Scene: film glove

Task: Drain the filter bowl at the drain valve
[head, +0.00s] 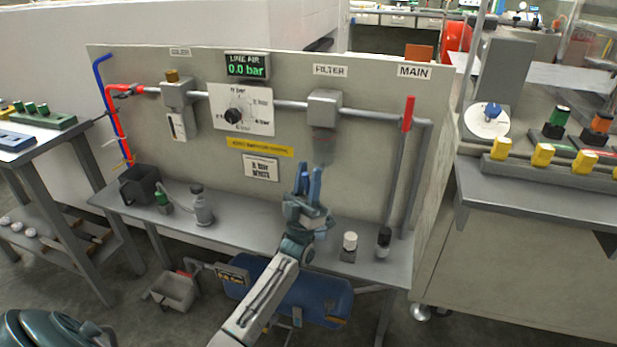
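The filter (323,108) is a grey block on the pipe under the FILTER label. Its see-through bowl (323,148) hangs below it against the panel. The drain valve at the bowl's bottom is too small and too covered by my fingers to make out. My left gripper (310,172) points up just below the bowl, with its two blue fingers apart and nothing seen between them. I cannot tell whether a fingertip touches the bowl's bottom. The LINE AIR display (247,67) reads 0.0 bar. My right gripper is not in view.
A red lever (407,113) stands upright under the MAIN label. The shelf (250,228) bears a black bin (139,185), small bottles (202,205) and a white-topped item (349,246).

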